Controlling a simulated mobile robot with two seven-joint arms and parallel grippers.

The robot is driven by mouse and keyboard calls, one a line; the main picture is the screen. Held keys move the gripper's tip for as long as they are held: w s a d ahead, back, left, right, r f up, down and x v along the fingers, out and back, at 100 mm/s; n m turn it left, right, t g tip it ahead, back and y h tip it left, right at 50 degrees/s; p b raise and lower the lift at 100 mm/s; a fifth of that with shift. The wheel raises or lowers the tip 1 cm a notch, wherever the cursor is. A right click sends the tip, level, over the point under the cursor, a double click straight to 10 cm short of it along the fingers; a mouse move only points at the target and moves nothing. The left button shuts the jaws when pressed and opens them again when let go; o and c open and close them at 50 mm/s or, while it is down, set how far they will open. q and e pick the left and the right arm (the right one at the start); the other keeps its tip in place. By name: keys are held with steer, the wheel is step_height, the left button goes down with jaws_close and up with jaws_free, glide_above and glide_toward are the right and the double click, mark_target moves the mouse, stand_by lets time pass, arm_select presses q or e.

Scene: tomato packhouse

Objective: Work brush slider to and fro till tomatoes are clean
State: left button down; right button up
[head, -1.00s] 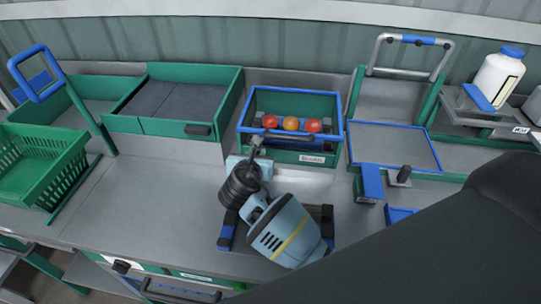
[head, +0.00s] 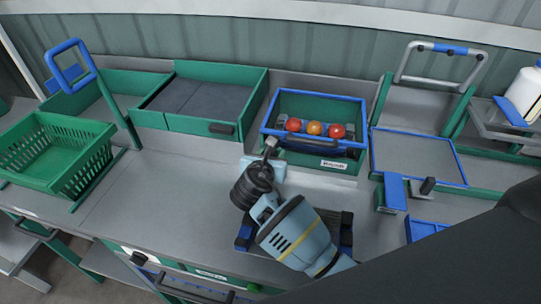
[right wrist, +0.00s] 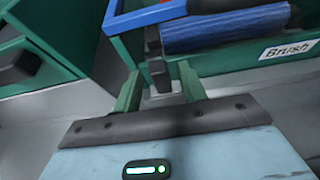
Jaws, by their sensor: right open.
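The brush box (head: 362,118), green with a blue rim and labelled "Brush", stands at the back middle. Two red tomatoes (head: 337,131) and an orange one (head: 314,128) lie in a row inside it. In the right wrist view the blue brush roller (right wrist: 225,28) shows above my fingers. My right gripper (head: 270,150) is at the box's front left corner. In the right wrist view its green fingers (right wrist: 160,88) are apart, with a dark upright piece (right wrist: 158,72) between them or just beyond. My left gripper is out of view.
A green basket (head: 60,180) stands at the left. A green tray with a grey bed (head: 215,95) is left of the box. A blue-rimmed screen (head: 418,155) and a grey hoop handle (head: 440,48) are on the right. The left front counter is clear.

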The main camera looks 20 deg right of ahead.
steer(key=v, duration=0.8)
steer(key=shift+f, duration=0.15)
stand_by(0.5)
